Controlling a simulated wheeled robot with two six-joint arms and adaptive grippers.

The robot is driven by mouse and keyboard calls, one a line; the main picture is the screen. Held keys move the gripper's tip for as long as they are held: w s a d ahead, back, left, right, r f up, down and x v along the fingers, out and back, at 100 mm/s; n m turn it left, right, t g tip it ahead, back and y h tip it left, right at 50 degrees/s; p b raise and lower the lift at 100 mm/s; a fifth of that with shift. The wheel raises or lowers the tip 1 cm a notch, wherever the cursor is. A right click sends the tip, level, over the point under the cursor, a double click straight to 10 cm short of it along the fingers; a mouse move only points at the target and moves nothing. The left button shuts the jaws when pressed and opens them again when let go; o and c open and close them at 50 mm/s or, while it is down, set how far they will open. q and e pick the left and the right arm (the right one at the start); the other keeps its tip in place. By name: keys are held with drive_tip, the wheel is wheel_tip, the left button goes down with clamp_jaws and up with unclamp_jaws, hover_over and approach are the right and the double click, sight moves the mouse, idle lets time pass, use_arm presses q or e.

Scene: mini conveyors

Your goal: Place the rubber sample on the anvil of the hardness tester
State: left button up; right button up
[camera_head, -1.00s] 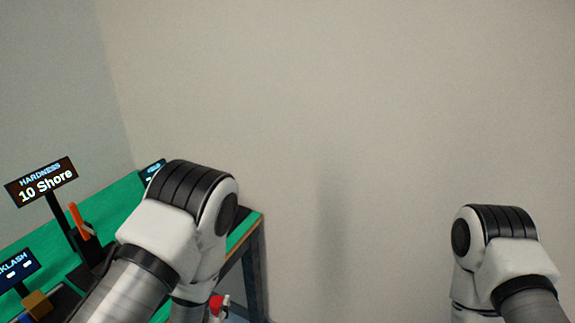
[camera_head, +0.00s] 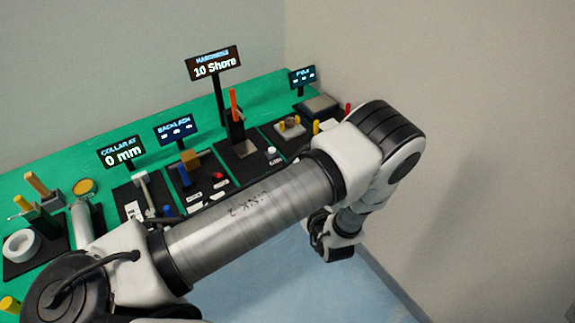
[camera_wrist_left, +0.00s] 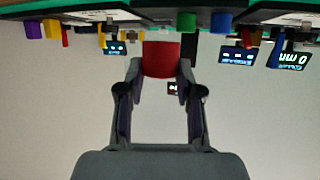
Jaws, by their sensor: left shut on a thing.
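My left gripper (camera_wrist_left: 160,70) is shut on a red block (camera_wrist_left: 161,56), which I take to be the rubber sample. In the head view my left gripper (camera_head: 333,246) hangs below its wrist, over the floor in front of the bench. The red block cannot be made out there. The hardness tester (camera_head: 234,125) stands on the bench with an orange lever, under a display (camera_head: 213,66) reading 10 Shore. A pale patch (camera_head: 243,149) lies at its foot; I cannot tell whether this is the anvil. My right gripper is out of view.
The green bench (camera_head: 130,204) carries several other stations on dark plates. The backlash station (camera_head: 186,168) is left of the tester and a plate with yellow pegs (camera_head: 291,127) is right of it. My left arm hides the bench's front edge. The blue floor (camera_head: 300,290) is clear.

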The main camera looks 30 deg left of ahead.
use_arm(q)
drive_tip(key=shift+s+a+f, duration=0.1)
drive_tip(key=b+x, duration=0.3)
drive_tip(key=b, duration=0.3)
drive_tip(key=shift+f, duration=0.2)
drive_tip(key=w+a+b, duration=0.3)
drive_tip(key=w+a, duration=0.6)
drive_tip(key=shift+w+a, duration=0.1)
drive_tip(key=shift+a, duration=0.25)
wheel_tip(320, 180, down, 3)
drive_tip(key=shift+f+b, duration=0.15)
drive_tip(key=shift+b, duration=1.1)
drive_tip(key=o, duration=1)
drive_tip(key=shift+o, duration=0.2)
